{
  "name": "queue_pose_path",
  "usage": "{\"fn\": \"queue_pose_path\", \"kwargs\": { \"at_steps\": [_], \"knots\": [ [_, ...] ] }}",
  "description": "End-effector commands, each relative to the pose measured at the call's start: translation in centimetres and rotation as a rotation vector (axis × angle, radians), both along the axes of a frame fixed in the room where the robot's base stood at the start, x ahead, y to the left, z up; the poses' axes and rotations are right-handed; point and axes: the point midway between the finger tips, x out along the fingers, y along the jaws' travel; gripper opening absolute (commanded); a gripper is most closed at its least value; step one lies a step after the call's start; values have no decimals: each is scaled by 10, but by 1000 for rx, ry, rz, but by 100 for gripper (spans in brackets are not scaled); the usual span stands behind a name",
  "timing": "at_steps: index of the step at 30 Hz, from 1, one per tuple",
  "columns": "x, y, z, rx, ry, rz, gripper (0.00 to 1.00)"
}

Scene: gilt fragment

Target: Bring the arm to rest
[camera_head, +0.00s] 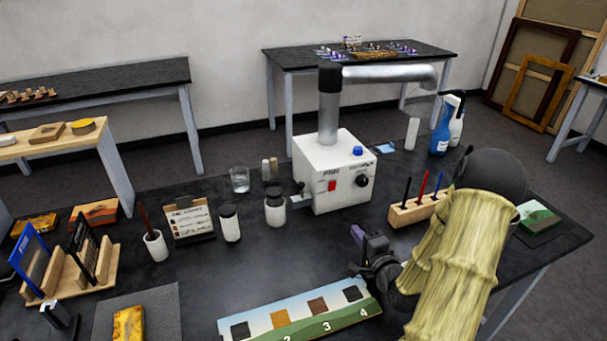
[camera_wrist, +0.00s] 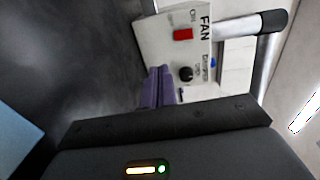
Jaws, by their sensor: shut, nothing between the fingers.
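My gripper (camera_head: 366,244) is low over the dark table (camera_head: 190,270) in the head view, at the end of my arm, which comes in from the lower right. Its purple fingers (camera_wrist: 159,88) are together and empty in the wrist view. They point toward the white fan box (camera_head: 334,175), which has a red switch and a black knob. The box also shows in the wrist view (camera_wrist: 160,35). The gripper is apart from the box. My arm hides part of the table at the right.
A numbered sample board (camera_head: 300,318) lies just left of my gripper. A pen block (camera_head: 412,212), spray bottles (camera_head: 442,125), jars (camera_head: 229,222), a glass (camera_head: 239,179) and a wooden rack (camera_head: 75,270) stand around. Bare table lies left of the gripper.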

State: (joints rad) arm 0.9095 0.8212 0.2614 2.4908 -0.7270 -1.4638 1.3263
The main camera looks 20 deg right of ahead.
Motion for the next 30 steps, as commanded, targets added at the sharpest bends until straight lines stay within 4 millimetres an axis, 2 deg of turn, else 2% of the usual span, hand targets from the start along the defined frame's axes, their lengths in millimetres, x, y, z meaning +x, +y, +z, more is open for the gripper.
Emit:
{"fn": "queue_pose_path", "kwargs": {
  "at_steps": [5, 8, 12, 17, 23, 30],
  "knots": [
    [3, 6, 2, -29, 19, 16, 0],
    [7, 16, 4, -104, 73, 43, 0],
    [12, 35, 7, -297, 208, 108, 0],
    [8, 57, 15, -558, 390, 207, 0],
    [-10, 82, 35, -837, 593, 351, 0],
    [-51, 116, 69, -1085, 790, 574, 0]
  ]
}}
